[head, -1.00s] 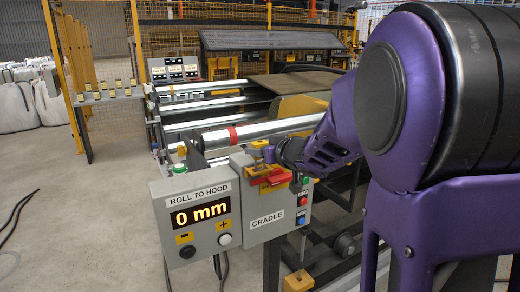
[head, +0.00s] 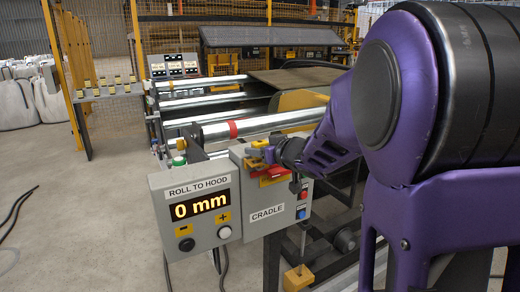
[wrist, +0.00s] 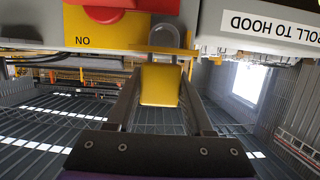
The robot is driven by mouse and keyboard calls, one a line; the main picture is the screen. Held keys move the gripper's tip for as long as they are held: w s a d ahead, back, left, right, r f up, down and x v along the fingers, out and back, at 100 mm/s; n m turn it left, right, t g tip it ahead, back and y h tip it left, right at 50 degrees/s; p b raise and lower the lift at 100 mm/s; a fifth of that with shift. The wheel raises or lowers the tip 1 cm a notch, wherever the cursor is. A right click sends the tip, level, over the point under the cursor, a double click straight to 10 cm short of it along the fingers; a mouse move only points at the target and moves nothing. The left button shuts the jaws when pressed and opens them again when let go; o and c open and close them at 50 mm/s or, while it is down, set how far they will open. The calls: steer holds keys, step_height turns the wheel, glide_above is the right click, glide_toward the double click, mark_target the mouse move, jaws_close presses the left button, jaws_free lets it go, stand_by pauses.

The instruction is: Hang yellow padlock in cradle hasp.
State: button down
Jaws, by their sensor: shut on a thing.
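The yellow padlock (wrist: 160,84) is between the two fingers of my gripper (wrist: 160,100) in the wrist view, and the gripper is shut on it. Its grey U-shaped shackle (wrist: 171,38) points at the yellow plate (wrist: 100,32) on the cradle box, beside the red handle (wrist: 104,14). The shackle overlaps the plate's edge in the picture; I cannot tell whether it passes through the hasp. In the head view my gripper (head: 266,155) is at the upper front of the grey cradle box (head: 262,230), just above the red handle (head: 272,175). The hasp's opening is not clear.
The roll-to-hood panel (head: 195,245), reading 0 mm, stands just left of the cradle box. Shiny rollers (head: 260,126) lie behind. Open floor is at left.

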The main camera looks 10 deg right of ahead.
steer(key=shift+f+b, duration=0.3)
steer(key=shift+f, duration=0.15)
steer(key=shift+c, duration=1)
jaws_free()
steer(key=shift+s+r, duration=0.1)
